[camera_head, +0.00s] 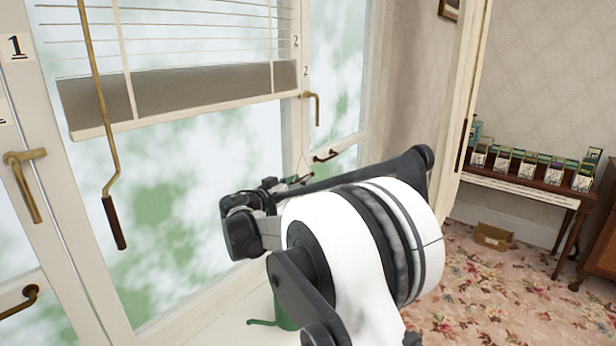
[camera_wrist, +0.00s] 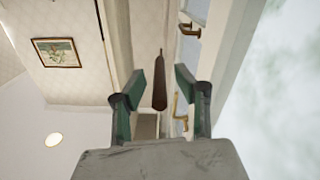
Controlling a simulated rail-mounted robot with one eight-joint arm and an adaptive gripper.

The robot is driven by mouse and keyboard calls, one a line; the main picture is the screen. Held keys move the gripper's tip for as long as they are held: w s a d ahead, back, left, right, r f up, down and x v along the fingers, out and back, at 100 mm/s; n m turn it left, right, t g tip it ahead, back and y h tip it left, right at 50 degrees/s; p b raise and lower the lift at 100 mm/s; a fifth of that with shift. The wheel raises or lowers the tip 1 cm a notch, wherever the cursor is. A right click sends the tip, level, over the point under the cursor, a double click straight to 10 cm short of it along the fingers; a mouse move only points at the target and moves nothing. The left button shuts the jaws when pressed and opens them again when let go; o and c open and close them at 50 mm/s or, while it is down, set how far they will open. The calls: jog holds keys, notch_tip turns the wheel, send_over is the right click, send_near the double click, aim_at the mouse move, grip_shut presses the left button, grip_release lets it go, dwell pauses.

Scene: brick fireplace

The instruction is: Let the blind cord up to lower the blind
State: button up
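The blind (camera_head: 180,90) hangs across the upper part of the middle window, its slats spread above and stacked dark at the bottom rail. A thin cord (camera_head: 303,140) hangs near its right end, down towards my gripper (camera_head: 298,181). In the wrist view my gripper (camera_wrist: 156,85) has its two green-and-black fingers apart. A slim brown wooden pull (camera_wrist: 160,80) shows upright in the gap between them, touching neither finger. I cannot tell how deep it lies between them. In the head view my arm hides most of the gripper.
A bent brass rod with a dark handle (camera_head: 115,222) hangs in front of the window at left. Brass window handles (camera_head: 313,105) stick out from the frames. A table (camera_head: 520,190) with small boxes stands far right. Open carpet (camera_head: 480,270) lies before it.

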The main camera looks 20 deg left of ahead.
jog(key=shift+x, duration=2.05)
grip_shut()
